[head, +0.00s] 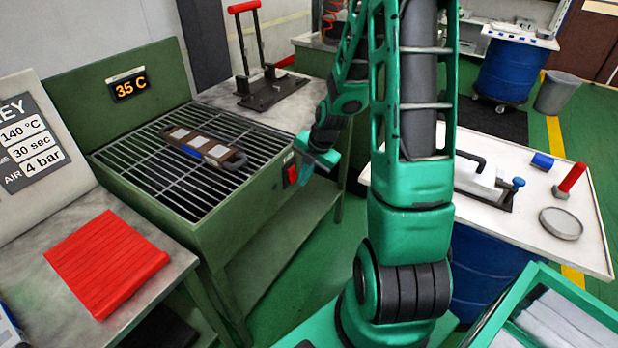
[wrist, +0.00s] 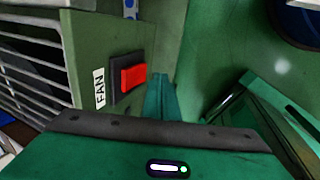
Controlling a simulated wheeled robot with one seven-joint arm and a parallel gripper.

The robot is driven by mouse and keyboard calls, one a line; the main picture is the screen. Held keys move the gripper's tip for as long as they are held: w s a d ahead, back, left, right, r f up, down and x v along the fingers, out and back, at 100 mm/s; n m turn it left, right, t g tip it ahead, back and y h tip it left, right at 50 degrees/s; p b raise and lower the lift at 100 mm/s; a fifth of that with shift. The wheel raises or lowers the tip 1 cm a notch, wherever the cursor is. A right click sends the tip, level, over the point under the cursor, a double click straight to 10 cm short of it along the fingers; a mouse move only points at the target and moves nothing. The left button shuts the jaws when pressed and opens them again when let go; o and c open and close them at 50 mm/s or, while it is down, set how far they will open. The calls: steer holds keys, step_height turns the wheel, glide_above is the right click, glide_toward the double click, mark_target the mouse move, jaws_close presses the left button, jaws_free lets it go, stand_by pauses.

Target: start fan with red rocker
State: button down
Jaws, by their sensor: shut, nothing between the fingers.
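The red rocker (head: 292,172) sits in a dark frame on the right end of the green fan box (head: 225,215). In the wrist view the rocker (wrist: 133,78) shows beside a white FAN label (wrist: 100,88). My gripper (head: 322,160) is at the box's right end, just right of the rocker. In the wrist view the gripper's fingertips (wrist: 161,80) are shut and empty, close to the rocker's right side. I cannot tell whether they touch it. The fan itself is not visible under the grille.
A mould with a handle (head: 205,146) lies on the box's grille (head: 140,172). A red ribbed mat (head: 105,262) lies on the left bench. A white-topped table (head: 560,235) with several items stands to the right.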

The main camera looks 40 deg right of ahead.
steer(key=shift+w+a+f, duration=0.1)
steer(key=shift+w+a, duration=0.15)
steer(key=shift+w, duration=0.45)
steer(key=shift+w, duration=0.1)
steer(key=shift+w+a+f, duration=0.1)
steer(key=shift+w+f, duration=0.05)
steer(key=shift+w, duration=0.05)
steer(key=shift+r, duration=0.2)
steer(key=shift+r, duration=0.6)
